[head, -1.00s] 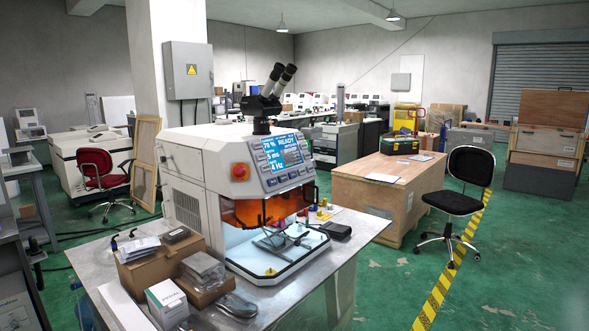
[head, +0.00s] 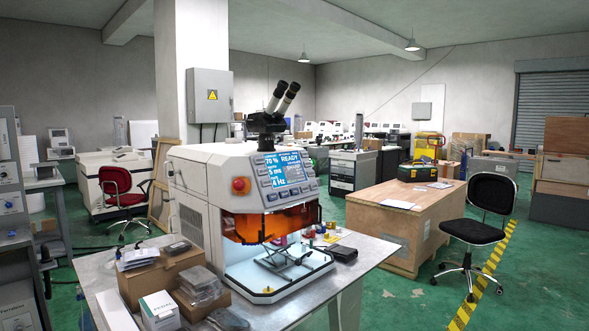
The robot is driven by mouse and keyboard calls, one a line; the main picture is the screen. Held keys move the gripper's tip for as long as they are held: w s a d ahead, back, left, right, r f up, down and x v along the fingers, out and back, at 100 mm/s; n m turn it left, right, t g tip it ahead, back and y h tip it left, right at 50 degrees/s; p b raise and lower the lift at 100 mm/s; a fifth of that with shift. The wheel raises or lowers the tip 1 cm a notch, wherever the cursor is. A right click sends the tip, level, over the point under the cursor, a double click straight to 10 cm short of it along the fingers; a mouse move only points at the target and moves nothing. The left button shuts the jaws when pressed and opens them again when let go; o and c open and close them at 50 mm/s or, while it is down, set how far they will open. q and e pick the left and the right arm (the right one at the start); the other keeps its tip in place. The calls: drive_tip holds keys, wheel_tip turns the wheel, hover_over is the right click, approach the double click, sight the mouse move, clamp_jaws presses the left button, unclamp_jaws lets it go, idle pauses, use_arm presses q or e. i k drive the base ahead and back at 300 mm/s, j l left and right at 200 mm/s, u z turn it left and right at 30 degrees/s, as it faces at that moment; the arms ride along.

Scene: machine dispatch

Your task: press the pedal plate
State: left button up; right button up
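I see no pedal plate in the head view; the floor under the front of the bench is mostly out of frame or hidden. The white bench-top machine (head: 200,200) stands on a metal-topped bench (head: 357,266). It has a lit blue screen (head: 286,170) that reads READY, a red button (head: 241,185), black eyepieces (head: 281,97) and an orange see-through shield (head: 255,227) over a lit work chamber. Neither of my grippers is in view.
Cardboard boxes (head: 140,281) and a small white and green box (head: 160,311) crowd the bench's near left. A wooden crate (head: 384,225) and a black chair (head: 474,229) stand at right. Green floor (head: 400,303) is open between bench and yellow-black floor tape (head: 492,262).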

sight(345, 252)
drive_tip(key=i+l+u, duration=0.1)
drive_tip(key=i+l, duration=0.2)
drive_tip(key=i+l+u, duration=0.15)
drive_tip(key=i+l, duration=0.15)
drive_tip(key=i+l+u, duration=0.1)
drive_tip(key=i+l, duration=0.25)
drive_tip(key=i+l+u, duration=0.15)
drive_tip(key=i+l, duration=0.15)
drive_tip(key=i+l+u, duration=0.1)
drive_tip(key=i+l, duration=0.15)
drive_tip(key=l, duration=0.25)
drive_tip(key=i+l+u, duration=0.1)
drive_tip(key=i+l, duration=0.15)
drive_tip(key=l, duration=0.2)
drive_tip(key=i+l+u, duration=0.15)
drive_tip(key=l, duration=0.3)
drive_tip(key=i, duration=0.1)
